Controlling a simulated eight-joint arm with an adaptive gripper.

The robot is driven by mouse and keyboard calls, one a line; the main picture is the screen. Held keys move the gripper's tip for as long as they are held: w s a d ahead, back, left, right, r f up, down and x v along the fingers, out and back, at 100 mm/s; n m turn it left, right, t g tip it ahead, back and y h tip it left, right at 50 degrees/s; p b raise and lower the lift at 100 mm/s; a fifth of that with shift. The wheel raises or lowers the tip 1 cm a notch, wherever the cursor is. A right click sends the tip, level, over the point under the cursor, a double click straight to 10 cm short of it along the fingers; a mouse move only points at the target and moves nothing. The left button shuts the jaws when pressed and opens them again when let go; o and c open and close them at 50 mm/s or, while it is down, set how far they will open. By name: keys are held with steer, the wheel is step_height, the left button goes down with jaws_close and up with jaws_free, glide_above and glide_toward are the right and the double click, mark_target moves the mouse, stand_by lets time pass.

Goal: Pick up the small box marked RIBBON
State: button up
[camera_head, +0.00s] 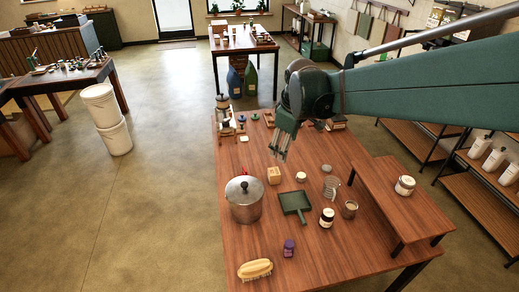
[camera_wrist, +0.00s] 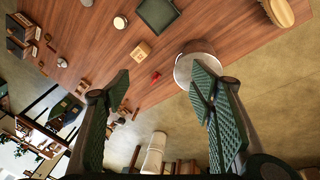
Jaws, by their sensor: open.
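A small tan box (camera_head: 274,175) stands on the wooden table, behind the green dustpan and to the right of the metal pot. It also shows in the wrist view (camera_wrist: 140,51), beyond my fingertips; its marking is too small to read, so I cannot confirm that it says RIBBON. My gripper (camera_head: 281,146) is open, with its fingers pointing down above the table, behind the box in the head view. In the wrist view my fingers (camera_wrist: 158,78) are spread wide with nothing between them touching either pad.
The lidded metal pot (camera_head: 244,201) stands left of the box, with a small red thing (camera_wrist: 155,76) near it. The dustpan (camera_head: 294,205), several jars and a raised wooden shelf (camera_head: 402,205) lie nearer or to the right. A brush (camera_head: 255,270) lies at the front.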

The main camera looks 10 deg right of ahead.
steer(key=w+d+f+n+g+b, duration=0.1)
steer(key=w+f+n+g+b, duration=0.3)
steer(key=w+f, duration=0.85)
steer(key=n+b, duration=0.2)
steer(key=n, duration=0.3)
glide_above(274, 171)
step_height(274, 171, down, 16)
steer(key=shift+a+f, duration=0.15)
steer(key=shift+f, duration=0.05)
steer(key=shift+w+f, duration=0.15)
steer(key=shift+f, duration=0.15)
steer(key=shift+f, duration=1.25)
steer(key=shift+f+b, duration=0.1)
steer(key=shift+b, duration=0.2)
steer(key=shift+s+f+b, duration=0.15)
steer(key=shift+f+b, duration=0.1)
steer(key=shift+f, duration=1.05)
steer(key=shift+s+f+b, duration=0.1)
steer(key=shift+f+b, duration=0.15)
steer(key=shift+f, duration=1)
